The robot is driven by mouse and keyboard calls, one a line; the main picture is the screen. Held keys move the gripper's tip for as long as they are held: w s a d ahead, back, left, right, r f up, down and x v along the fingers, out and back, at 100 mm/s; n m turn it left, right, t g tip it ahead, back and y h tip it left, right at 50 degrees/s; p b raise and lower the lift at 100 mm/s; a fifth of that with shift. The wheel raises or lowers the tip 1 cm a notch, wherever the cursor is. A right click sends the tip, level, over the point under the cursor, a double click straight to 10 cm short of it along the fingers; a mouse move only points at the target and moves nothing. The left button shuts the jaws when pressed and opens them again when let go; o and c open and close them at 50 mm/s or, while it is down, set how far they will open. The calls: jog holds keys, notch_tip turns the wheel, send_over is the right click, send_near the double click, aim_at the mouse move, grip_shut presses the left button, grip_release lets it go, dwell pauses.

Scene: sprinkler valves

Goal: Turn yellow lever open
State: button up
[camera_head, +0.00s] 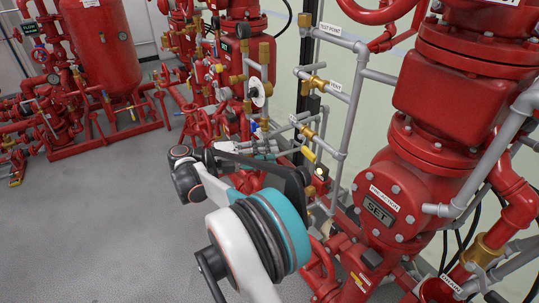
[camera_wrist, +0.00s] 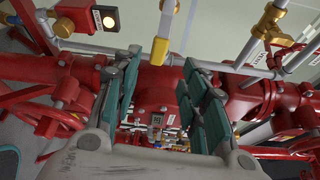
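The yellow lever (camera_head: 308,153) shows in the head view just right of my gripper (camera_head: 268,148), near a grey pipe. In the wrist view the yellow lever (camera_wrist: 160,48) hangs from the top edge, its bright yellow end near the middle. My gripper (camera_wrist: 162,62) is open there, with one teal-padded finger on each side. The lever's end appears between the fingertips in that picture. I see gaps on both sides, and I cannot tell whether it lies within the fingers or beyond them.
Grey pipes (camera_head: 343,110) with brass fittings run beside the lever. A large red valve body (camera_head: 385,175) stands to the right. A box with a lit round lamp (camera_wrist: 109,19) is at upper left in the wrist view. The grey floor (camera_head: 100,235) at left is clear.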

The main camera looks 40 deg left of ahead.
aim_at(306, 147)
jog(key=shift+f, duration=0.2)
jog(key=c, duration=0.4)
jog(key=f+m+t, duration=0.1)
jog(key=f+m, duration=0.1)
jog(key=d+f+m+t+y, duration=0.1)
jog(key=f, duration=0.1)
jog(key=f+m+b, duration=0.1)
jog(key=m, duration=0.1)
jog(key=shift+s+d+f+m+t, duration=0.2)
jog(key=shift+f+m+t, duration=0.1)
jog(key=shift+f+t, duration=0.1)
grip_shut()
jog(key=s+d+f+m+t+y+b, duration=0.1)
jog(key=s+d+f+m+t+y, duration=0.2)
jog(key=f+m, duration=0.4)
jog(key=w+d+r+m+b, duration=0.1)
jog(key=w+d+r+b, duration=0.3)
jog(key=w+r, duration=0.3)
jog(key=shift+w+d+r+t+b, duration=0.3)
jog(key=shift+w+r+t+b, duration=0.1)
jog(key=shift+w, duration=0.75)
